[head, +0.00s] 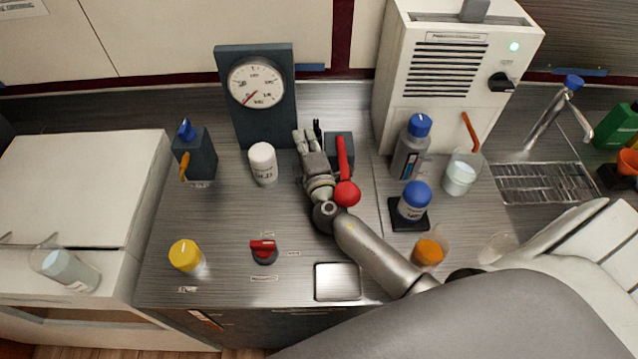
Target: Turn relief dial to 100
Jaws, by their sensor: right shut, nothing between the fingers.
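A red knob (264,248) on a dark round base sits on the steel counter at the front, with small labels around it that are too small to read. It looks like a dial, but I cannot tell from its labels whether it is the relief dial. A round white gauge (256,85) with a red needle stands on a dark upright panel at the back; its needle points to the lower left. My right gripper (308,130) is shut and empty, in front of the gauge panel and behind the red knob. My left gripper is out of view.
A red lever with a ball end (346,192) stands right beside my right gripper. A white bottle (263,163) is on its left. A yellow-capped container (186,256) stands left of the red knob, a metal plate (337,281) right. A white machine (450,75) bears a black knob (500,83).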

